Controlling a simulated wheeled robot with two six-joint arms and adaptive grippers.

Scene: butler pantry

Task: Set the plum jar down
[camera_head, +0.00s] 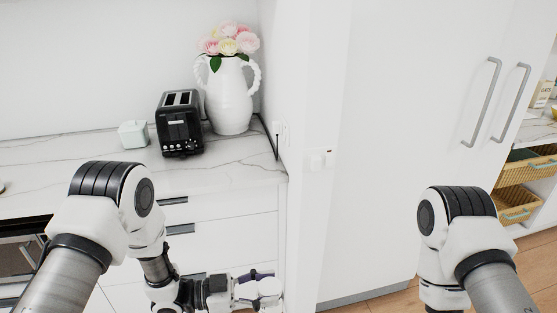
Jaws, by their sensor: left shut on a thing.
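My left gripper (262,290) is low in the picture, in front of the white drawers and well below the countertop (235,165). It is shut on the plum jar (261,274), of which only a small dark purple part shows. The gripper's fingers hide most of the jar, so its tilt cannot be told. My right arm comes in at the lower right, but its gripper is out of view.
A black toaster (180,130), a small pale green container (133,133) and a white vase (228,95) with pink flowers stand on the marble counter. The counter's front right part is clear. A white wall and tall cabinet (400,130) stand to the right.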

